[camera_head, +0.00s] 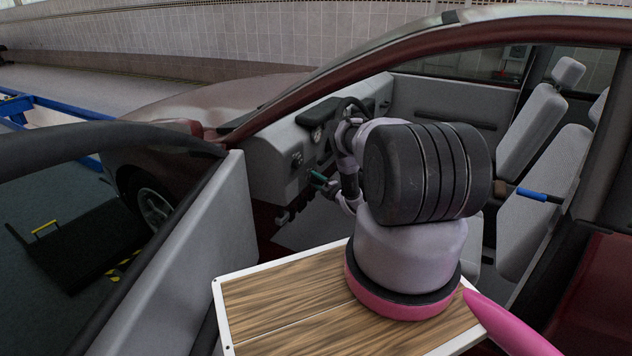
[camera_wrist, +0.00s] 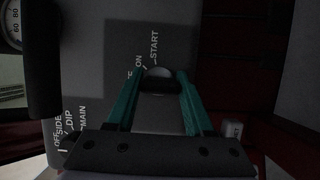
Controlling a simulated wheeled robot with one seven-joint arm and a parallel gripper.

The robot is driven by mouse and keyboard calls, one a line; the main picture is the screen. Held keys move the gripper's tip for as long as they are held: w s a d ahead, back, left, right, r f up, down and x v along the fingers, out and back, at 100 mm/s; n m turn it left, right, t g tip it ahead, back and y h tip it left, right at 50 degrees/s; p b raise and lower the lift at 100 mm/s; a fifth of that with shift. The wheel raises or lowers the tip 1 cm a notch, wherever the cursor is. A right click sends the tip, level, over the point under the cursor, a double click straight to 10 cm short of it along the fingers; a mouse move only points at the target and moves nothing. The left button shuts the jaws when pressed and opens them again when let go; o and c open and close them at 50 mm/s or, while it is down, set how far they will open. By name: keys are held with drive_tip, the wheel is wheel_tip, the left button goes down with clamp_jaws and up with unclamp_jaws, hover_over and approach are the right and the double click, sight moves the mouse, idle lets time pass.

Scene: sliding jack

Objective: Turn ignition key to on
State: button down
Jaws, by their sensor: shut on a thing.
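The ignition switch with its key (camera_wrist: 160,88) is in the middle of the wrist view, a dark key in front of a rounded grey switch. The words ON and START are printed on the grey panel (camera_wrist: 110,50) just above it; another label to the left is partly hidden. My gripper (camera_wrist: 161,76) has teal fingers, one on each side of the key, shut on it. Which mark the key points at, I cannot tell. In the head view my gripper (camera_head: 318,178) is at the dashboard (camera_head: 270,155), and the key is too small to make out there.
A light knob labelled OFF, SIDE, DIP and MAIN (camera_wrist: 68,135) is at the lower left of the wrist view. A gauge (camera_wrist: 14,25) is at the upper left. In the head view the open car door (camera_head: 195,240) is left of my arm, and grey seats (camera_head: 535,120) are to the right.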

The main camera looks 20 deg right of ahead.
drive_tip(key=shift+m, duration=0.3)
drive_tip(key=shift+d+m+g, duration=0.1)
drive_tip(key=shift+m+g, duration=0.5)
drive_tip(key=shift+m, duration=0.5)
drive_tip(key=shift+m+g+y, duration=0.3)
drive_tip(key=shift+m+g, duration=0.7)
drive_tip(key=shift+m, duration=0.7)
drive_tip(key=shift+c, duration=1.4)
unclamp_jaws()
drive_tip(key=v, duration=1.1)
